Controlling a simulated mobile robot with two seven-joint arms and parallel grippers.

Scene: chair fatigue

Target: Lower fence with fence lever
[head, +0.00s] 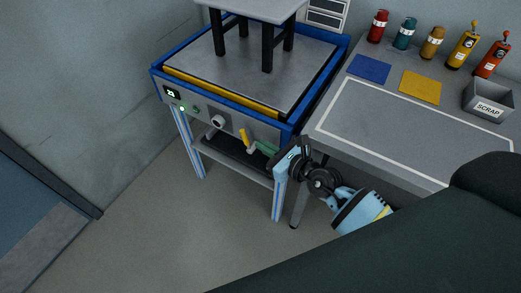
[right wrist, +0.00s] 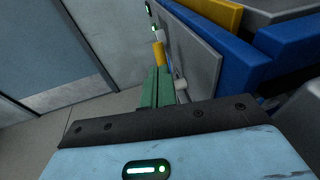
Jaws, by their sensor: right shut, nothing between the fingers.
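The fence lever (head: 244,135) has a yellow handle and sits on the right part of the machine's grey front panel, its handle tilted upward. It also shows in the right wrist view (right wrist: 158,54), just beyond my fingertips. The yellow fence (head: 221,93) is a long bar along the front edge of the machine top; part of it shows in the right wrist view (right wrist: 216,13). My right gripper (head: 262,147) has green fingers, shut and empty, just right of the lever. I cannot tell whether they touch it. My left gripper is not in view.
The blue-framed machine (head: 331,62) carries a grey stool (head: 262,10) with dark legs. Its panel has a small display (head: 172,92) and a round knob (head: 217,121). A workbench (head: 410,125) with bottles and a scrap bin (head: 488,101) stands right. Floor in front is clear.

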